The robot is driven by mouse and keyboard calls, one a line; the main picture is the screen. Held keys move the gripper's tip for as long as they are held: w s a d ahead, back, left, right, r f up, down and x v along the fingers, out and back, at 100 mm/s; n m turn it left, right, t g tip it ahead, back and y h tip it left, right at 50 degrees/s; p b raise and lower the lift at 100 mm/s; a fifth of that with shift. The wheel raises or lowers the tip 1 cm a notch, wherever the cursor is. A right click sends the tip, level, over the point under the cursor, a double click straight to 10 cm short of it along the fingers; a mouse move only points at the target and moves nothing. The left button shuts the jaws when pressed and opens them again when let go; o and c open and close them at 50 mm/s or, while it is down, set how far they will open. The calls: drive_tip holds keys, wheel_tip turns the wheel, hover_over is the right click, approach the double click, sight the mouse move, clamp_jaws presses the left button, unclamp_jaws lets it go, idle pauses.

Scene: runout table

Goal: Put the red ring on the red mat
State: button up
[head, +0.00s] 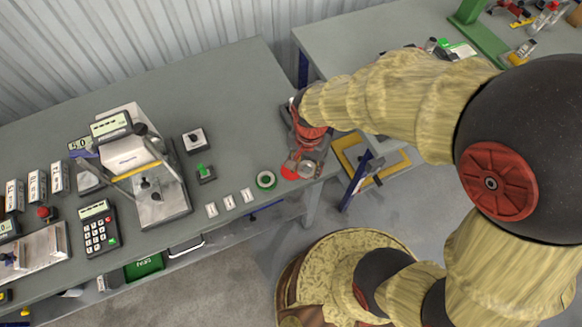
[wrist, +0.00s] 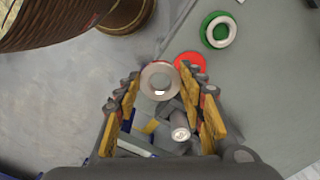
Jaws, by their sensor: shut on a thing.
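My gripper (head: 306,150) is at the front right corner of the grey table. In the wrist view its two yellow-padded fingers are shut on a ring (wrist: 147,81), which looks pale grey with a dark hole. The red mat (wrist: 191,60) is a round disc on the table, partly hidden behind the ring and a fingertip. It shows at the left of the fingers in the head view (head: 289,173). I cannot tell the ring's height above it.
A green round mat (head: 259,181) with a pale ring (wrist: 209,31) on it lies to the left of the red mat. Three white tags (head: 229,201), a green-button box (head: 205,173) and a tall-handled device (head: 155,190) stand further left. The table's front edge is close.

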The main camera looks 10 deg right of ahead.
drive_tip(key=w+a+f, duration=0.1)
drive_tip(key=f, duration=0.1)
drive_tip(key=w+a+f, duration=0.1)
drive_tip(key=w+f, duration=0.1)
drive_tip(key=w+a+f+b, duration=0.1)
drive_tip(key=w+f, duration=0.1)
drive_tip(key=shift+w+a+f, duration=0.15)
drive_tip(key=shift+a+f, duration=0.05)
drive_tip(key=shift+f, duration=0.05)
wheel_tip(320, 180, down, 3)
drive_tip(key=shift+w+a+f+b, duration=0.1)
drive_tip(key=shift+w+f+b, duration=0.05)
drive_tip(key=shift+b, duration=0.25)
drive_tip(key=o, duration=1.4)
drive_tip(key=shift+f, duration=0.1)
